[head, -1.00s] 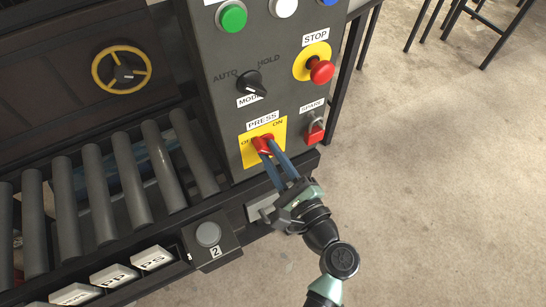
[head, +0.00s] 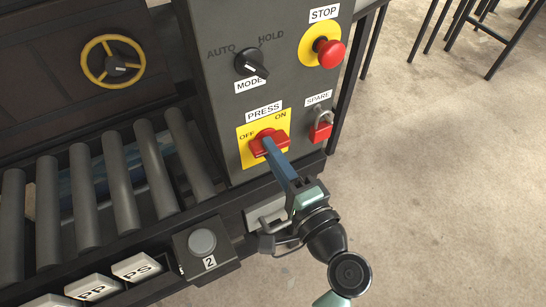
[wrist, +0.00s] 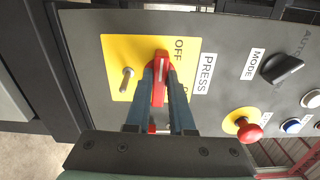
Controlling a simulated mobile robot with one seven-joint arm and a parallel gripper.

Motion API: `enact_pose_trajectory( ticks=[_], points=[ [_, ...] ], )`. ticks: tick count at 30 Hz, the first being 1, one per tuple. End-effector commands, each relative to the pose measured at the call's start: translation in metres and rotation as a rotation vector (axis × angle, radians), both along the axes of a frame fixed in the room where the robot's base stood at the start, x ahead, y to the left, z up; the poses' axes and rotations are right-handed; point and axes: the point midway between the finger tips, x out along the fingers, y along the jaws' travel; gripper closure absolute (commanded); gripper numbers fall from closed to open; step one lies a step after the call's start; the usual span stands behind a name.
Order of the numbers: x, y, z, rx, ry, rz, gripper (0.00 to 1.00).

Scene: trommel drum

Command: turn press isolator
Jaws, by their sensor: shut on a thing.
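The press isolator is a red rotary handle (head: 279,138) on a yellow plate (head: 246,158) under the PRESS label, with OFF at upper left and ON at upper right. The handle lies roughly crosswise on the plate. My gripper (head: 272,147) reaches it from below right, with its blue fingers on the handle. In the wrist view the handle (wrist: 159,92) sits between the two fingers of my gripper (wrist: 162,80), which is shut on it. The fingers partly cover the handle and hide part of the ON label in that view.
A red spare padlock (head: 321,130) hangs right of the plate. The mode knob (head: 251,64) and red stop button (head: 330,53) are above. Rollers (head: 121,180) and a numbered button box (head: 203,243) lie to the left. Open floor is to the right.

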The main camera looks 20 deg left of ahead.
Motion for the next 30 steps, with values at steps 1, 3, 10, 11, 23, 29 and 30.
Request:
enact_pose_trajectory(
  ticks=[1, 3, 10, 11, 23, 29, 30],
  points=[
    [-0.0002, 0.0004, -0.0018, -0.011, -0.014, 0.002, 1.00],
    [-0.0002, 0.0004, -0.0017, -0.024, -0.029, 0.002, 1.00],
    [-0.0002, 0.0004, -0.0009, -0.043, -0.054, 0.001, 1.00],
    [-0.0001, 0.0004, -0.0008, -0.044, -0.055, 0.001, 1.00],
    [-0.0001, 0.0003, -0.0006, -0.045, -0.056, 0.001, 0.68],
    [-0.0001, 0.0002, -0.0006, -0.044, -0.055, 0.000, 0.49],
    [0.0000, 0.0002, -0.0006, -0.044, -0.055, 0.000, 0.49]
  ],
)
